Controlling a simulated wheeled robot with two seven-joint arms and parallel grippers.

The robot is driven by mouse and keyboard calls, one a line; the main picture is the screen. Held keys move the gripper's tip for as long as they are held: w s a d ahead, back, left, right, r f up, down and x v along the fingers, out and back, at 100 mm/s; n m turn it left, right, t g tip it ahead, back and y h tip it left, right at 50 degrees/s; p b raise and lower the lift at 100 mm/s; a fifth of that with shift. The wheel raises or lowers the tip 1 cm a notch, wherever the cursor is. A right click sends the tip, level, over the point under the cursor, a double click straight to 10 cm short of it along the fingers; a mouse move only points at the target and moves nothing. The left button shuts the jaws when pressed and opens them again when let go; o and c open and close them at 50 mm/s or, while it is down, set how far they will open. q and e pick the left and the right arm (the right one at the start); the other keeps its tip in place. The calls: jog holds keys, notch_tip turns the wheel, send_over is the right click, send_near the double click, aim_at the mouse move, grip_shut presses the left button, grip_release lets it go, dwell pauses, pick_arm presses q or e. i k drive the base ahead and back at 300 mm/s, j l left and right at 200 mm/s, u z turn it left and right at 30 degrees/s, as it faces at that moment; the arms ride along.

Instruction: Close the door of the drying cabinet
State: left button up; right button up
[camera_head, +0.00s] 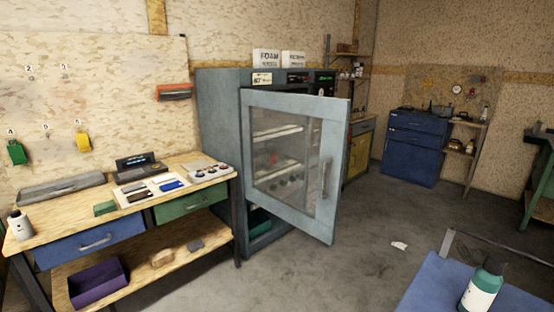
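The drying cabinet (221,115) is a tall grey-blue unit against the back wall. Its door (335,150) has a pale blue-grey frame around a glass pane and stands open, swung out toward me. A vertical handle (325,178) is on the right side of the door. Shelves with small items show through the glass. The door hides much of the cabinet's inside. Neither of my grippers is in view.
A wooden workbench (215,198) with blue and green drawers stands left of the cabinet. A blue drawer unit (412,150) stands at the back. Grey floor before the door is mostly clear, with a white scrap (399,246).

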aim_at(335, 112)
jog(key=i+j, duration=0.2)
jog(key=j, duration=0.15)
jog(key=i+j+z, duration=0.1)
jog(key=i+j, duration=0.35)
jog(key=j, duration=0.2)
jog(key=i+j+z, duration=0.1)
jog(key=i, duration=0.5)
jog(key=i+j+z, duration=0.1)
jog(key=i, duration=0.55)
jog(key=j, duration=0.1)
